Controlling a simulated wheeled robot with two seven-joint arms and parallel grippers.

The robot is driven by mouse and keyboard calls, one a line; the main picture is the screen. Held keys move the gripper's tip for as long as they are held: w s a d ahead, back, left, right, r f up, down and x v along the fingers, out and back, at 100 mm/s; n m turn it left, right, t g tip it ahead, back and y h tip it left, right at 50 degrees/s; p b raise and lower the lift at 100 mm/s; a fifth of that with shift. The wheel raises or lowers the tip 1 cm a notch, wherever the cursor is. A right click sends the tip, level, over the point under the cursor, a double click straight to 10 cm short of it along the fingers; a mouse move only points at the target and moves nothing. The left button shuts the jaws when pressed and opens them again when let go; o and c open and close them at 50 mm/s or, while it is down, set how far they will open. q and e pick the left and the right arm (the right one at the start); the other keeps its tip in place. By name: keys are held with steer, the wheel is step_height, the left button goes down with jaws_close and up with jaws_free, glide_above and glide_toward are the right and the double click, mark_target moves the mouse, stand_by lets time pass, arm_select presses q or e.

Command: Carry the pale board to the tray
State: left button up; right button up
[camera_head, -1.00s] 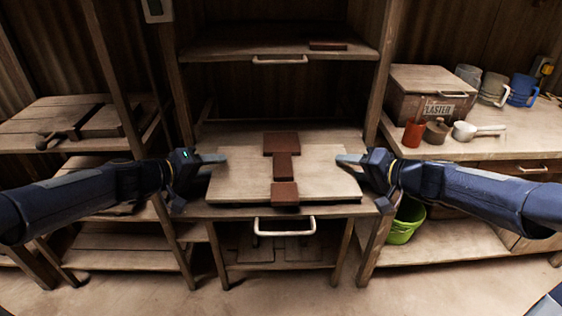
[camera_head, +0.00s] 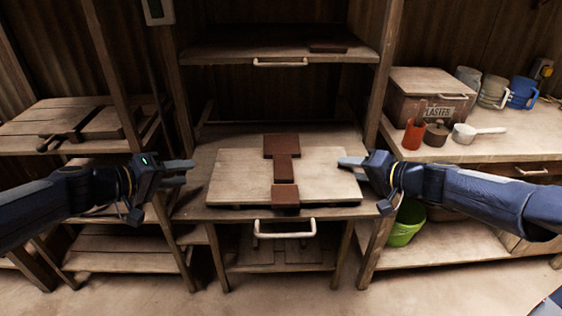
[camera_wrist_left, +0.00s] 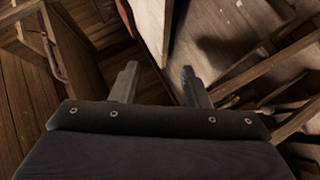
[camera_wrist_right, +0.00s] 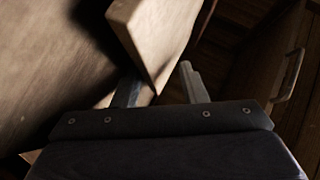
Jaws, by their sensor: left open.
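The pale board (camera_head: 330,175) is a wide wooden panel with brown tile pieces (camera_head: 282,168) in a line across its middle. It lies at or just above the middle surface of the central rack. My right gripper (camera_head: 350,161) is at the board's right edge. In the right wrist view, the board's corner (camera_wrist_right: 150,35) lies between its fingers, with a gap at the right finger. My left gripper (camera_head: 188,172) is open and empty, left of the board and apart from it. I cannot tell which surface is the tray.
Rack posts (camera_head: 372,100) stand beside the board. An upper shelf (camera_head: 230,50) with a handle hangs above it. A handle (camera_head: 284,228) sticks out below the board. The right bench holds a box (camera_head: 425,90), cups and a white scoop (camera_head: 475,131). A green bucket (camera_head: 405,225) stands lower right.

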steer(key=shift+d+f, duration=0.2)
steer(key=shift+d, duration=0.05)
steer(key=shift+d+r, duration=0.1)
arm_select(q)
steer(key=v, duration=0.3)
steer(key=shift+s+a+r, duration=0.15)
steer(key=shift+s+a, duration=0.05)
steer(key=shift+s, duration=0.05)
arm_select(e)
steer(key=v, duration=1.1)
steer(key=shift+s+r, duration=0.25)
steer(key=shift+s, duration=0.05)
